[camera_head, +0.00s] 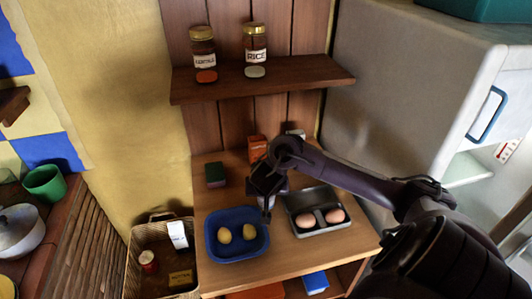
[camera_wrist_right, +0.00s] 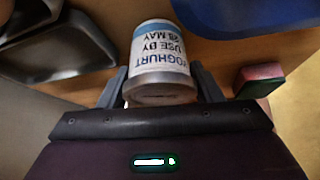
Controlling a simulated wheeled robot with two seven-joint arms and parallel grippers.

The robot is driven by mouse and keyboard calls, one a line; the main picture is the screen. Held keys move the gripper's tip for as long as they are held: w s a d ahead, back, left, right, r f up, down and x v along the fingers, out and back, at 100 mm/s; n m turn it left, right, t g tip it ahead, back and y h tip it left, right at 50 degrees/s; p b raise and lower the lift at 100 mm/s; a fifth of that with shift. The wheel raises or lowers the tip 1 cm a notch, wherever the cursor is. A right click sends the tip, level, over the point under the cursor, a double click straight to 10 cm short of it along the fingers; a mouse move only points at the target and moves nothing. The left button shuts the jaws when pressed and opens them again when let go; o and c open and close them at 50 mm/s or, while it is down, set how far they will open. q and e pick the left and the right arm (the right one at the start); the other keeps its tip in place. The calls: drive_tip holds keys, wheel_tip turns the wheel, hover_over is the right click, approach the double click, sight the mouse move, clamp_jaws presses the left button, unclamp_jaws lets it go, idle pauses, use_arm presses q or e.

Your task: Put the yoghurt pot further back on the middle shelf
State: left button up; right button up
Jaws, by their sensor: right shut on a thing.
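The yoghurt pot (camera_wrist_right: 160,58), white with a blue label reading "YOGHURT USE BY 28 MAY", sits between the fingers of my right gripper (camera_wrist_right: 163,88) in the wrist view. The fingers are shut on its sides. In the head view my right gripper (camera_head: 267,200) is over the middle shelf (camera_head: 335,247), between a blue tray and a dark egg box. The arm mostly hides the pot there. I cannot tell whether the pot touches the shelf. My left gripper is not in view.
The blue tray (camera_head: 210,246) holds two yellowish round items. The open egg box (camera_head: 322,231) holds two eggs. A green sponge (camera_head: 215,174) and an orange box (camera_head: 257,147) stand further back. The upper shelf (camera_head: 310,77) with jars overhangs the back.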

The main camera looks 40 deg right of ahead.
drive_tip(key=shift+f, duration=0.15)
drive_tip(key=o, duration=1.1)
drive_tip(key=shift+c, duration=0.2)
